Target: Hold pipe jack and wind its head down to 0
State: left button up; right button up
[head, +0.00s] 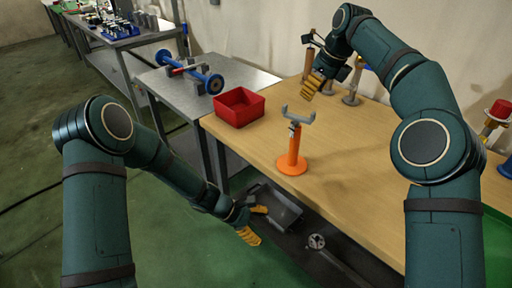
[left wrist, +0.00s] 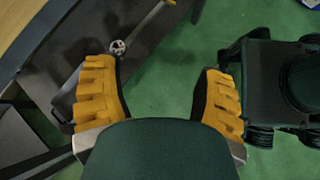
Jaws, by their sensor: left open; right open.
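The orange pipe jack (head: 292,152) stands upright on the wooden table, with a grey forked head (head: 298,115) on top of its post. My left gripper (head: 256,222) hangs low, in front of and below the table's edge, apart from the jack. In the left wrist view its yellow fingers (left wrist: 160,98) are spread with nothing between them. My right gripper (head: 315,84) is over the table, behind and a little right of the jack head, and touches nothing that I can make out. Its finger gap is hard to see at this angle.
A red bin (head: 240,106) sits at the table's left corner. Other stands (head: 353,88) are at the back by the wall, near my right gripper. A red-topped item (head: 498,112) is at far right. A grey tray (head: 272,208) lies below the table. The table right of the jack is clear.

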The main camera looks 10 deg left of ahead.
pick_arm(q)
jog(key=w+a+r+n+t+h, duration=0.1)
jog(key=w+r+n+t+h, duration=0.35)
jog(key=w+r, duration=0.5)
jog(key=n+t, duration=0.4)
jog(key=t, duration=0.1)
send_near(295, 136)
jog(key=shift+h, duration=0.25)
jog(key=x, duration=0.3)
jog(key=f+x, duration=0.1)
jog(key=x, duration=0.3)
jog(key=w+x, duration=0.1)
jog(key=x, duration=0.2)
jog(key=shift+w+f, duration=0.3)
jog(key=shift+c, duration=0.2)
jog(key=shift+a, duration=0.1)
grip_shut()
